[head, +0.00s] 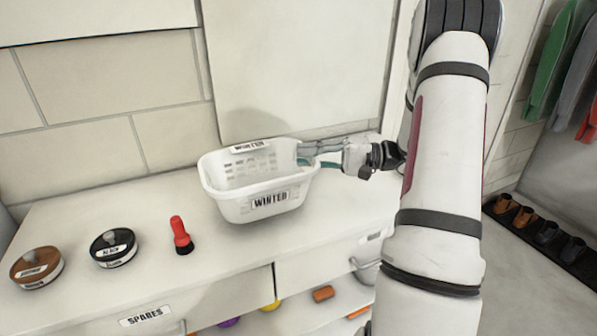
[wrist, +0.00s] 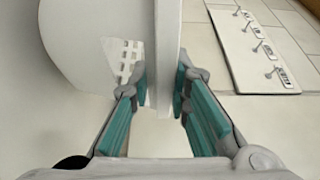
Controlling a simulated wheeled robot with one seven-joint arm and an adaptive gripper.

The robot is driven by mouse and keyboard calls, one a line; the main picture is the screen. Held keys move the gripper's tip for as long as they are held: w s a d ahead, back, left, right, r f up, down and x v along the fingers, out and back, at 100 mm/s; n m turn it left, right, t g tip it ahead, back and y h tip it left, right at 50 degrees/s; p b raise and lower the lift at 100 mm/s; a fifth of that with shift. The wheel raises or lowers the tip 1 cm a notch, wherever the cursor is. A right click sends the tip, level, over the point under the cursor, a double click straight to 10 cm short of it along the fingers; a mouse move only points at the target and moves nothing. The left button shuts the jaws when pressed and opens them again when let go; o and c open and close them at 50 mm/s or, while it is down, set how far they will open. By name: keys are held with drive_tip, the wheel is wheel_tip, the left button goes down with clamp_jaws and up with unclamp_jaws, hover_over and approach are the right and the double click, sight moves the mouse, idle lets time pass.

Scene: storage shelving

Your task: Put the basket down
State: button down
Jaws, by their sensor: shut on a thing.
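The white basket (head: 235,207), labelled "WINTER", is at the counter top in the head view. It looks upright, and whether its base touches the counter I cannot tell for sure. My gripper (head: 318,156) reaches in from the right and is shut on the basket's right rim. In the wrist view, the teal-padded fingers of my gripper (wrist: 160,95) stand on either side of the basket wall (wrist: 166,50). The inside bottom of the basket is partly hidden.
The white counter (head: 110,210) holds a brown tin (head: 36,268), a black tin (head: 113,248) and a red torch (head: 181,234) left of the basket. A drawer labelled "SPARES" (head: 200,310) is below. Hooks on a board (wrist: 262,50) show in the wrist view. Shoes (head: 525,217) stand at right.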

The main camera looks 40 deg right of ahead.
sight(301, 169)
drive_tip(key=shift+w+a, duration=0.35)
drive_tip(key=shift+a, duration=0.1)
drive_tip(key=shift+w+a+f+b, duration=0.15)
drive_tip(key=shift+a+f+b, duration=0.1)
drive_tip(key=shift+f, duration=0.7)
drive_tip(key=shift+w+a+f+b, duration=0.15)
drive_tip(key=shift+a+f+b, duration=0.05)
drive_tip(key=shift+f, duration=0.7)
drive_tip(key=c, duration=1.5)
unclamp_jaws()
drive_tip(key=shift+s+d+r, duration=0.1)
drive_tip(key=shift+s+d, duration=0.05)
drive_tip(key=shift+d, duration=0.05)
drive_tip(key=v, duration=1.1)
drive_tip(key=shift+s+d+p, duration=0.2)
drive_tip(key=shift+d+p, duration=0.05)
drive_tip(key=shift+p, duration=0.15)
